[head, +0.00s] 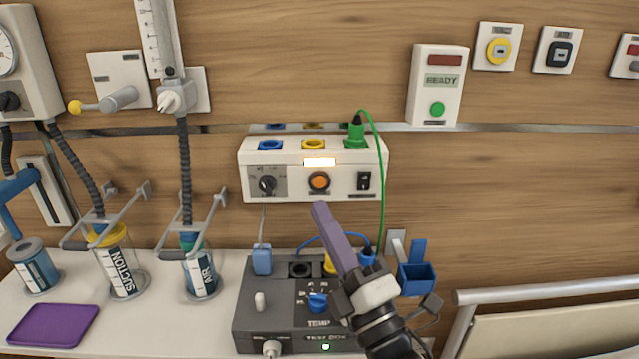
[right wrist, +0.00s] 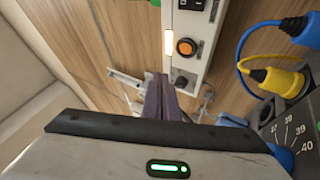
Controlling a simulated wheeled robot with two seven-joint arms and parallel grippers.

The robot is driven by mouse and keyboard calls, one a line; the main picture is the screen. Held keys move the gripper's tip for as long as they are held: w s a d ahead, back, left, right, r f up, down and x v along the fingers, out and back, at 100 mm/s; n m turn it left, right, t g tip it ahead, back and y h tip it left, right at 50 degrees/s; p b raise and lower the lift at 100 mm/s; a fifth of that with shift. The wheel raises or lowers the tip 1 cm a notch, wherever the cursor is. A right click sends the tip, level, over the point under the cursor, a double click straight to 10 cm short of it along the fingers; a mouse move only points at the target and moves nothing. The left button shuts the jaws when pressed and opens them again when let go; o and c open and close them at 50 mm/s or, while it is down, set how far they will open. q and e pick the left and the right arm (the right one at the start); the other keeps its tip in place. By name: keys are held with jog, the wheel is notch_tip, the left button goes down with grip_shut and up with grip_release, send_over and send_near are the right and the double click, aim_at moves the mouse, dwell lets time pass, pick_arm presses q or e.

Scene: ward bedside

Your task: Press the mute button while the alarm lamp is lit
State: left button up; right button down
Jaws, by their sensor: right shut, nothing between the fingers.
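The white wall unit (head: 222,171) carries a lit, glowing lamp strip (head: 319,161) with a round orange button (head: 319,181) in a dark ring just below it. I take this as the mute button; no label on it is readable. Lamp (right wrist: 169,43) and button (right wrist: 186,47) also show in the right wrist view. My right gripper (head: 319,208) is shut and empty, its purple fingers pointing up just below the button, apparently apart from it. The fingers (right wrist: 159,97) also show in the right wrist view. My left gripper is out of view.
A grey temperature box (head: 262,325) with plugs and a blue knob stands below the wall unit. A dial (head: 267,185) and black switch (head: 364,181) flank the button. A green cable (head: 381,150) hangs at the unit's right. Suction and air jars (head: 120,265) stand left.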

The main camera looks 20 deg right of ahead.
aim_at(319, 182)
jog(key=w+d+b, duration=0.1)
jog(key=w+d, duration=0.1)
jog(key=w, duration=0.4)
jog(key=shift+w, duration=0.15)
dwell(0.3)
dwell(1.6)
jog(key=shift+w, duration=0.4)
jog(key=shift+w+d, duration=0.15)
jog(key=shift+w, duration=0.15)
dwell(0.5)
dwell(0.3)
jog(key=shift+s+a, duration=0.2)
jog(key=shift+s, duration=0.5)
